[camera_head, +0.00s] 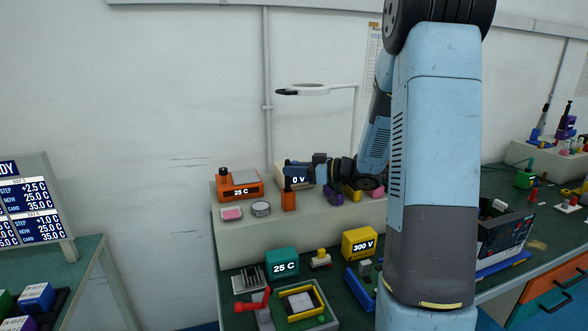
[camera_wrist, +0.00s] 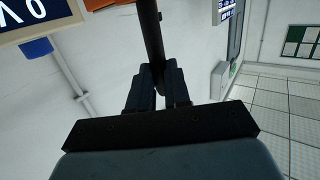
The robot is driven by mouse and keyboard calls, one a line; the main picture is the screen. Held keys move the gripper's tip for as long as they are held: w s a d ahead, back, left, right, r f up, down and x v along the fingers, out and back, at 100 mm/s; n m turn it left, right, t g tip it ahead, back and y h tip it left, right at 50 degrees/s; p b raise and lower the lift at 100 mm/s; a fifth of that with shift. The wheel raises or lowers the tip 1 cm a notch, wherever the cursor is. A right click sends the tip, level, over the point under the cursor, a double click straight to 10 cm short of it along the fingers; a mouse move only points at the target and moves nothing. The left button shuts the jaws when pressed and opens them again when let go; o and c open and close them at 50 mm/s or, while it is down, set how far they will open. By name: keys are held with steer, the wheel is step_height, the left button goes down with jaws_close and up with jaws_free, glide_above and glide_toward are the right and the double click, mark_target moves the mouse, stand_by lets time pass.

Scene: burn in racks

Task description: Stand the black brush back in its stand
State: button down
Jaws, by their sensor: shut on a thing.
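My gripper (camera_head: 292,168) reaches left over the raised shelf in the head view. In the wrist view my gripper (camera_wrist: 158,78) is shut on the black brush (camera_wrist: 151,35), a slim dark rod between the fingertips. In the head view a small dark part of the brush (camera_head: 288,184) shows below the fingers. Directly under it stands a small orange block (camera_head: 289,201), which looks like the stand. I cannot tell whether the brush is inside it or just above it. The brush's lower end is hidden.
A pink pad (camera_head: 231,213) and a round grey tin (camera_head: 261,209) lie in front. A magnifier lamp (camera_head: 312,89) hangs above.

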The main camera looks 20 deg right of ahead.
steer(key=shift+f, duration=0.85)
steer(key=c, duration=1)
jaws_free()
steer(key=v, duration=1.4)
steer(key=shift+a, duration=0.1)
